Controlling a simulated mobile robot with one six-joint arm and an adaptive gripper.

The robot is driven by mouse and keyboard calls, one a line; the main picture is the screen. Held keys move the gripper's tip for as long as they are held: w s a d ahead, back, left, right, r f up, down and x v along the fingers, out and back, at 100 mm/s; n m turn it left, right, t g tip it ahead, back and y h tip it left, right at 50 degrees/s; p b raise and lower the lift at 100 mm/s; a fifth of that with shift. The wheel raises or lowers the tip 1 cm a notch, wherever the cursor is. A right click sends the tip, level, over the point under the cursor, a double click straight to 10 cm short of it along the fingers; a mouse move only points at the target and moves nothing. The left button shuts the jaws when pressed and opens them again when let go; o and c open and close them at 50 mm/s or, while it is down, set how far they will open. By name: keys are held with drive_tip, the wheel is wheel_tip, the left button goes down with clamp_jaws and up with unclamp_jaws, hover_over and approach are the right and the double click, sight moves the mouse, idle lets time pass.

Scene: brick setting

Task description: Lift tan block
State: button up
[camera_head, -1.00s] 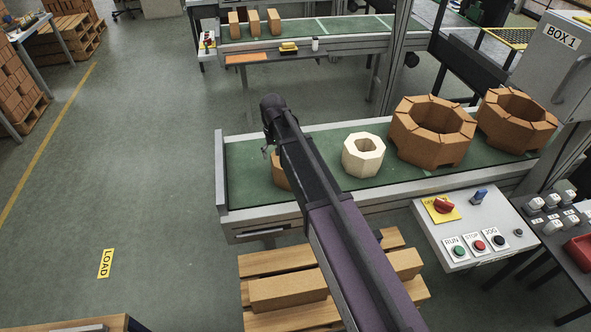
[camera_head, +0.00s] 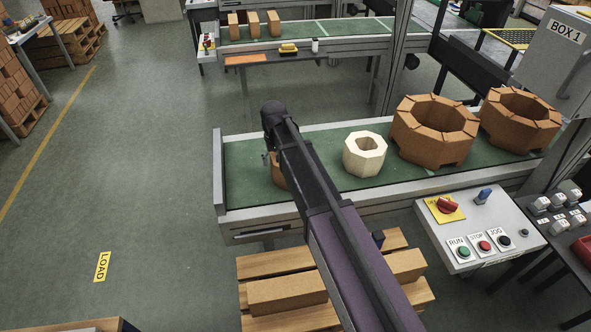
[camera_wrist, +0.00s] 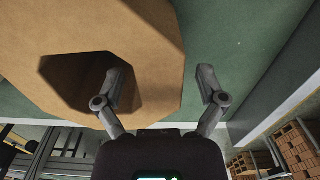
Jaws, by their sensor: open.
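The tan block (camera_head: 279,176) sits on the green conveyor belt, left of a cream block, mostly hidden behind my arm in the head view. In the wrist view the tan block (camera_wrist: 160,40) is large and close, with an angular hole through it. My gripper (camera_wrist: 162,78) is open there. Its left finger is over the hole and its right finger is past the block's outer right side, so the fingers straddle one wall. Whether they touch it or how deep they reach I cannot tell. In the head view the gripper is mostly hidden by my arm.
The cream octagonal block (camera_head: 364,154) stands right of the tan block, with two larger brown ring blocks (camera_head: 433,148) (camera_head: 519,136) farther right. A grey rail edges the green belt (camera_head: 235,160). A control panel (camera_head: 478,235) and a pallet (camera_head: 262,268) are in front. Open floor lies left.

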drive_tip(key=shift+f+b, duration=0.65)
drive_tip(key=shift+f, duration=0.35)
clamp_jaws()
